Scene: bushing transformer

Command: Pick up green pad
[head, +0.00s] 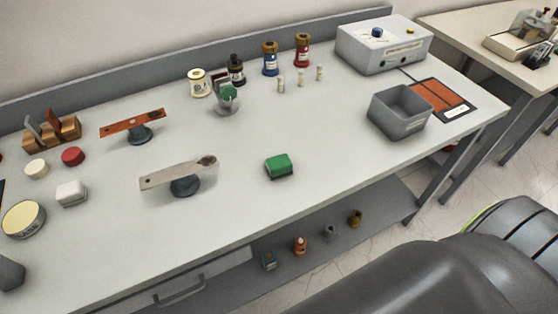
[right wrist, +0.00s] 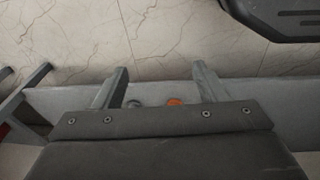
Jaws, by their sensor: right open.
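The green pad (head: 279,163) is a small green block with a dark base. It lies on the white table, right of the middle and near the front edge, with clear surface around it. My right gripper (right wrist: 160,92) shows in the right wrist view with its two fingers apart and nothing between them. It is over the floor and the lower shelf, away from the pad. The pad is not visible in the right wrist view. My left gripper is not in the head view.
A grey bin (head: 400,112) stands to the right of the pad. A metal bar on a round stand (head: 186,186) is to its left. Bottles (head: 270,58) and a grey device (head: 384,45) stand at the back. Small bottles (head: 300,246) sit on the lower shelf (head: 383,222).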

